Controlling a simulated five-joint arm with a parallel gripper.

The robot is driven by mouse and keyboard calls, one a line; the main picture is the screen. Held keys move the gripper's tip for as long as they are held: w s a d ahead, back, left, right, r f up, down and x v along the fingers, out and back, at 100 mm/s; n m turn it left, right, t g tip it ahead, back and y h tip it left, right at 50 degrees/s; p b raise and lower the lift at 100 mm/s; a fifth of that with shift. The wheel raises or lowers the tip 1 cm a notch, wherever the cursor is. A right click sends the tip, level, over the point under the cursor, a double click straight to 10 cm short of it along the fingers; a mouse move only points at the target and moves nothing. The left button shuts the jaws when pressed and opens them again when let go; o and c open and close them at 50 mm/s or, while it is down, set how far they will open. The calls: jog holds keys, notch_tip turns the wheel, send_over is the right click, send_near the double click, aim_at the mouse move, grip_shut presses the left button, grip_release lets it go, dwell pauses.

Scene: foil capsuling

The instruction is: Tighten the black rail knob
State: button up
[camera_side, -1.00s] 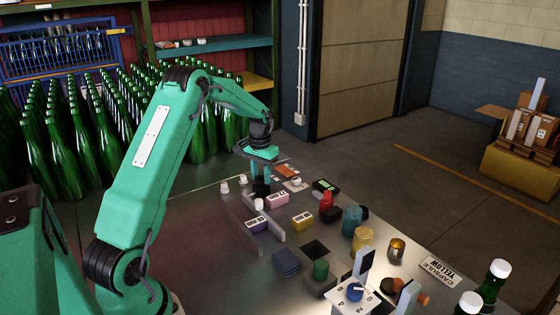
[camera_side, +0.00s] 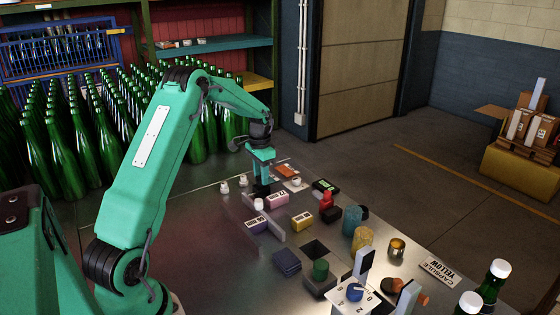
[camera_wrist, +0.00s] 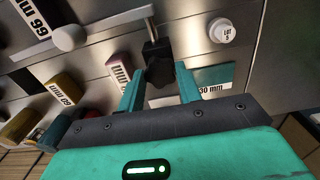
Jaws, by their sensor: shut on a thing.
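The black rail knob (camera_wrist: 158,66) sits between my two fingers in the wrist view, at the end of a thin grey rail (camera_wrist: 113,22). It is a lobed dark knob. My gripper (camera_wrist: 160,88) is shut on it, one teal finger on each side. In the side view my gripper (camera_side: 262,178) points down at the far part of the metal table, and the dark knob (camera_side: 262,190) shows just under its fingers. How tight the knob is cannot be told.
White-capped pieces (camera_side: 224,187) are left of the gripper. A dial box (camera_side: 354,294) and a yellow cup (camera_side: 362,239) stand nearer. The table's near-left area is clear.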

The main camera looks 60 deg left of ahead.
jog(key=shift+r, duration=0.15)
jog(key=o, duration=1)
jog(key=shift+r, duration=3.8)
